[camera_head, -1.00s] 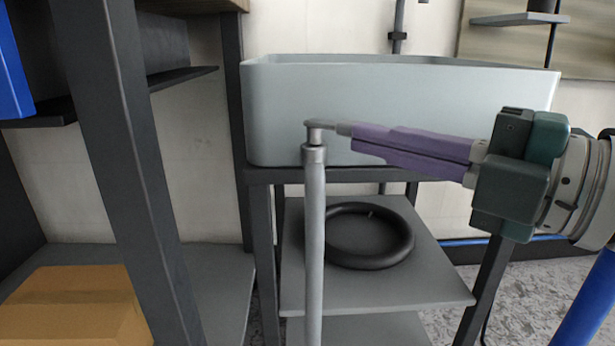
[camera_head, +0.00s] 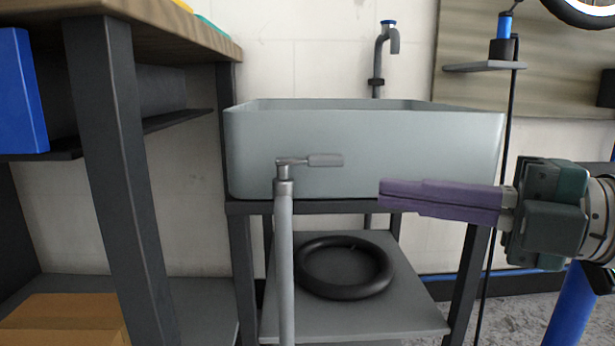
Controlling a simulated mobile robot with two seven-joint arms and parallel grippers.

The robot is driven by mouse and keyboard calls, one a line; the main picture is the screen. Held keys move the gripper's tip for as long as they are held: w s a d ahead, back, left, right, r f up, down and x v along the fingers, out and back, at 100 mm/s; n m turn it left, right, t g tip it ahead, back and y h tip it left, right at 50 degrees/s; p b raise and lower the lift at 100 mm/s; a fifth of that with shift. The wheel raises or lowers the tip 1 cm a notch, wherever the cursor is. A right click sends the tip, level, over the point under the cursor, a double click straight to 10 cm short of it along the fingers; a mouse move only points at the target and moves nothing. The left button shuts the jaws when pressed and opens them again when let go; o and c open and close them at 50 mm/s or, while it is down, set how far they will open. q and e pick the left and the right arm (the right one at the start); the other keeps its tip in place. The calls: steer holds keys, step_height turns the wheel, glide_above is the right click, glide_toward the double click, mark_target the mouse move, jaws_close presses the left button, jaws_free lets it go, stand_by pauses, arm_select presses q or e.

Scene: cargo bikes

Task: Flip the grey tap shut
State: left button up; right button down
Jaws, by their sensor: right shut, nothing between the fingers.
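The grey tap (camera_head: 284,184) sits on top of an upright grey pipe in front of the basin. Its flat lever (camera_head: 325,160) points to the right, roughly level. My right gripper (camera_head: 383,193), with purple fingers, comes in from the right. It is shut and empty, with its tips right of and a little below the lever's end, apart from it in the picture. My left gripper does not show.
The grey basin (camera_head: 370,150) stands on a dark frame behind the tap. A spout (camera_head: 388,45) rises behind it. A black tyre (camera_head: 343,267) lies on the shelf below. A dark bench post (camera_head: 117,150) stands left.

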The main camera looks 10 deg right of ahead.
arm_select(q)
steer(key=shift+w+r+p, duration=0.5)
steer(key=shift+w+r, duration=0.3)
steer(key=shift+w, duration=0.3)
arm_select(e)
steer(key=d, duration=0.4)
steer(key=s+d, duration=0.1)
steer(key=shift+d+r, duration=0.3)
steer(key=shift+d, duration=0.1)
steer(key=shift+w, duration=0.1)
